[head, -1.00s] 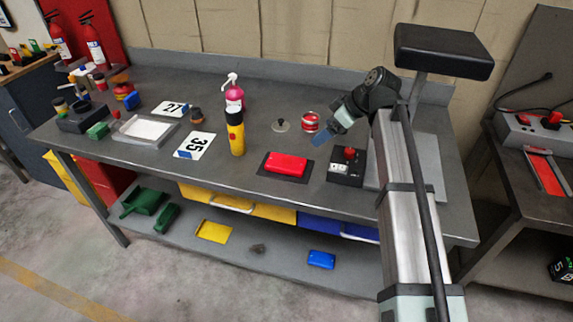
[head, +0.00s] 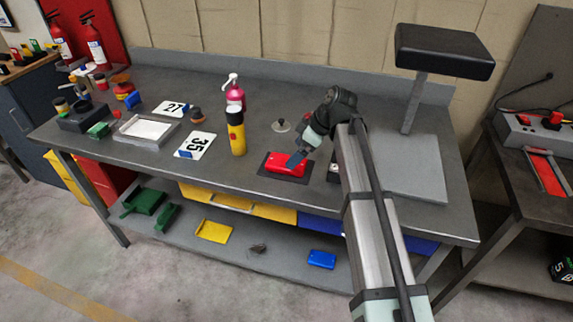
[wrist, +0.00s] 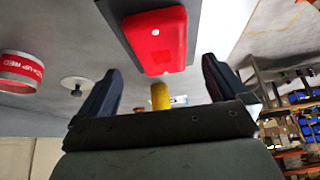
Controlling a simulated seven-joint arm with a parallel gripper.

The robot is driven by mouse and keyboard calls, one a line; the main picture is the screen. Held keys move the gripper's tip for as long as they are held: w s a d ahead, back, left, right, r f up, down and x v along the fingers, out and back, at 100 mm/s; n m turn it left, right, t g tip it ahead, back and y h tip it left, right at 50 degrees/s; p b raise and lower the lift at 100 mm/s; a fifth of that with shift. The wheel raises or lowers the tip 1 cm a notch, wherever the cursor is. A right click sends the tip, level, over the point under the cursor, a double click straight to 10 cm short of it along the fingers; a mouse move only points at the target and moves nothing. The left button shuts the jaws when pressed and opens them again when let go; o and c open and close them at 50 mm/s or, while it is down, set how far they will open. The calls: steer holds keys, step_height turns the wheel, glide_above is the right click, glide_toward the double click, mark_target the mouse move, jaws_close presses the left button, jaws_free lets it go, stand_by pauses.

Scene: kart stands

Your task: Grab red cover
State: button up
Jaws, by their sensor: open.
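The red cover (head: 285,164) lies on a dark mat (head: 265,170) near the front edge of the bench. In the wrist view the red cover (wrist: 157,38) shows ahead of and between the two spread fingers of my gripper (wrist: 161,85). The fingers are open with nothing between them. I cannot tell whether a finger touches the cover.
A yellow and black torch (head: 237,135) stands left of the mat, with a pink spray bottle (head: 235,97) behind it. A round disc with a knob (head: 281,126) lies behind the cover. A red and white roll (wrist: 21,68) shows in the wrist view. A padded stand (head: 444,50) rises at right.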

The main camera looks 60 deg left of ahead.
steer(key=shift+x, duration=2.6)
steer(key=shift+s, duration=0.1)
steer(key=c, duration=1.1)
